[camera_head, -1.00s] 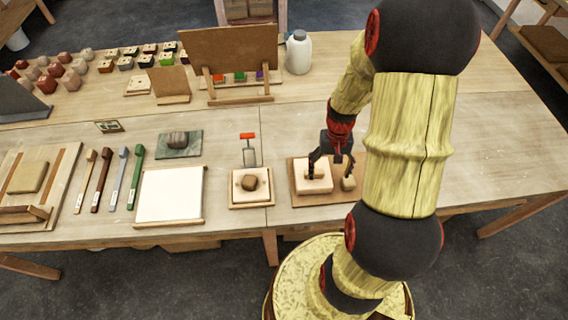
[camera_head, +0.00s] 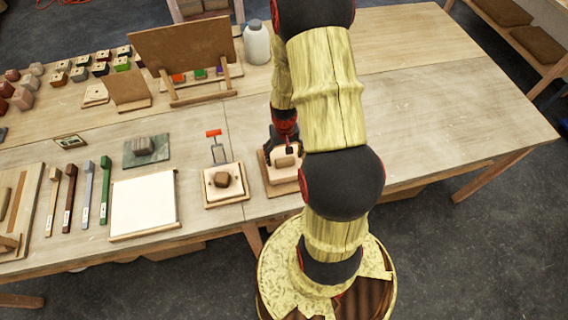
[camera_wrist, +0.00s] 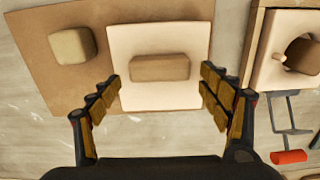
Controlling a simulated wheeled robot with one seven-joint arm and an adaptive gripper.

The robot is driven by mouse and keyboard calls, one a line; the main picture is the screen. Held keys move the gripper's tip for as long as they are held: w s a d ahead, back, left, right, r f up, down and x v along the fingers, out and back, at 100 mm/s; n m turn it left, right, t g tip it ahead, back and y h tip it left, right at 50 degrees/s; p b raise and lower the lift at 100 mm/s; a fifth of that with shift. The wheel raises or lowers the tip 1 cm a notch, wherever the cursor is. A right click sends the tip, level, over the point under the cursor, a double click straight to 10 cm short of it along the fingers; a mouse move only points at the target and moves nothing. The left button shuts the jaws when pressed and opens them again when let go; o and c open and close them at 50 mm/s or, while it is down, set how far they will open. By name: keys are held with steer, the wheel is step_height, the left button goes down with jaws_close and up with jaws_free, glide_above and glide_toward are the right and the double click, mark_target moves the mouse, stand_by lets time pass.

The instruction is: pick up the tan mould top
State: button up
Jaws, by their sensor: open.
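The tan mould top appears as a pale tan square block (camera_wrist: 125,45) with a darker tan handle bar (camera_wrist: 160,68) on it. It lies on a brown board (camera_wrist: 40,90). In the head view the block (camera_head: 277,177) and its handle (camera_head: 285,161) are partly covered by my arm. My gripper (camera_wrist: 161,78) is open and empty, its two fingers spread to either side of the handle over the block's near edge. In the head view my gripper (camera_head: 284,152) is just above the block. I cannot tell the exact height.
A tan lump (camera_wrist: 72,45) sits on the same board, beside the block. A white slab (camera_head: 143,205) lies farther left.

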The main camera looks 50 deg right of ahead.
steer(key=shift+f, duration=0.5)
steer(key=shift+c, duration=0.5)
steer(key=c, duration=1.9)
jaws_close()
